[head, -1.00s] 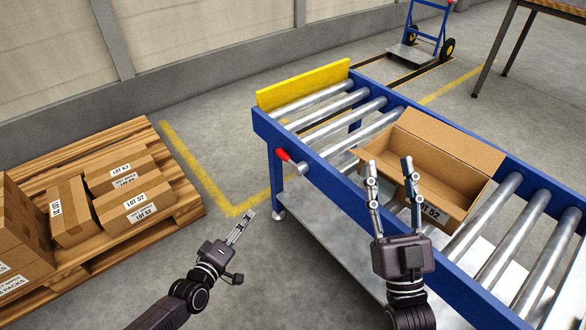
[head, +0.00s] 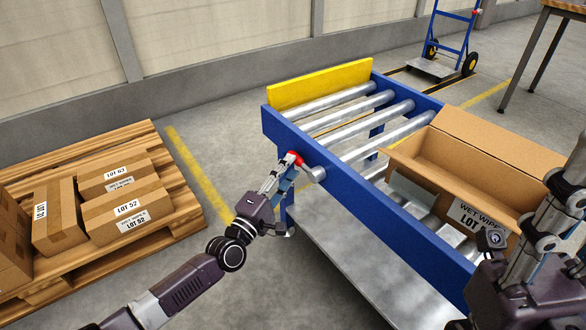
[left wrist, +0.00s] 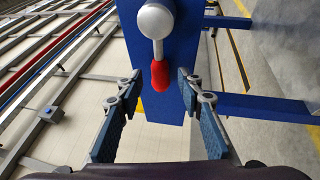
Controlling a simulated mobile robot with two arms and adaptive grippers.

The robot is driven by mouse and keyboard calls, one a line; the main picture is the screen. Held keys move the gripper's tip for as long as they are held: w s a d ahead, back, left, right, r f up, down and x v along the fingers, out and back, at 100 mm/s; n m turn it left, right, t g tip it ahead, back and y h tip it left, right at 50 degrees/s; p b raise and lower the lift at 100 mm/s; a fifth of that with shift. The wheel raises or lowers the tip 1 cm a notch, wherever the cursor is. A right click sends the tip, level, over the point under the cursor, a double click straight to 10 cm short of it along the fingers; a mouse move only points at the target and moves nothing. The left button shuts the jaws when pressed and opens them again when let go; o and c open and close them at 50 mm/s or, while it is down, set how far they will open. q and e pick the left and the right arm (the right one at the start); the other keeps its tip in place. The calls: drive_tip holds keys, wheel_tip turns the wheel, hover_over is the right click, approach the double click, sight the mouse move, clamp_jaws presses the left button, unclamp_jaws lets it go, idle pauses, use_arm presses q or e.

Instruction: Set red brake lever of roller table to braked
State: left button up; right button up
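The red brake lever (head: 295,158) sits on the near side of the blue roller table (head: 345,187), close to its left end. In the left wrist view the lever (left wrist: 159,74) hangs from a round silver hub (left wrist: 155,20), its red grip pointing toward my gripper. My left gripper (head: 283,175) is at the lever in the head view. Its fingers (left wrist: 159,86) are open, one on each side of the red grip, with gaps between. My right gripper (head: 530,215) is at the right edge beside the carton, partly cut off; its fingers look apart.
An open carton (head: 455,172) lies on the rollers. A yellow end stop (head: 320,84) closes the table's far left end. A pallet (head: 165,217) with several boxes stands at left. Floor between pallet and table is clear. A blue hand truck (head: 450,45) stands behind.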

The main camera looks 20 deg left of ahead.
use_arm(q)
drive_tip(key=shift+x, duration=1.1)
clamp_jaws()
